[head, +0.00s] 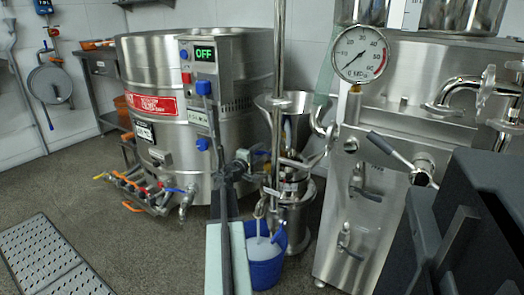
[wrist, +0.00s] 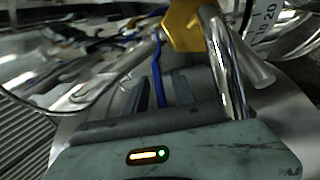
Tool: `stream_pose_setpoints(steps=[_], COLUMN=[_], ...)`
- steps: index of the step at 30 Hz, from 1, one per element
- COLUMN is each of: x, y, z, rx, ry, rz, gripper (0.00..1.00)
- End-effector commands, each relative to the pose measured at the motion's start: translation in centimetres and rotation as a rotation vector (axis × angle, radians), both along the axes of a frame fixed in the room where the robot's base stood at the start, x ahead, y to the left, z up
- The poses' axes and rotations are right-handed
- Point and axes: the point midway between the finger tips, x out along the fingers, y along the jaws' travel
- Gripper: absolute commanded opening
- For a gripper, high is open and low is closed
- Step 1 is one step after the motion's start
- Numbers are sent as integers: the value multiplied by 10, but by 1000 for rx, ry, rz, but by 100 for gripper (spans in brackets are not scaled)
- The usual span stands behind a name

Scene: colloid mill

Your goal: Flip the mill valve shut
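The colloid mill (head: 290,185) is a steel column with a funnel top, right of the big tank. A small valve (head: 243,159) with a blue lever (head: 262,153) sits at its left side. In the head view my gripper (head: 215,115) points away from me, its dark fingers overlapping the tank and left of the valve; its fingertips are hard to make out. In the wrist view my gripper (wrist: 160,88) has two dark fingers apart, and a thin blue lever (wrist: 159,72) shows in line with the gap. Whether they touch it is unclear.
A blue bucket (head: 265,262) stands below the mill. The steel tank (head: 160,120) with low pipes is at left. A steel machine (head: 365,190) with a gauge (head: 360,54) stands at right. A shiny pipe (wrist: 222,60) and brass fitting (wrist: 185,25) are close in the wrist view.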

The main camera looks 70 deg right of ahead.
Motion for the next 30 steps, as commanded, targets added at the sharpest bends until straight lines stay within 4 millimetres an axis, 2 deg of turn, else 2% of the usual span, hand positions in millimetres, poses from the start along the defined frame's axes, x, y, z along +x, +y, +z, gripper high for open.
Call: stream_pose_setpoints(steps=[1,3,11,14,15,30], x=[0,-2,-4,-5,-5,-6], y=[-11,-18,-20,-20,-20,-20], z=[0,0,0,0,0,0], rx=[0,0,0,0,0,1], ry=[0,0,0,0,0,-1], rz=[-1,0,0,-1,-1,-3], gripper=[31,31,31,3,0,0])
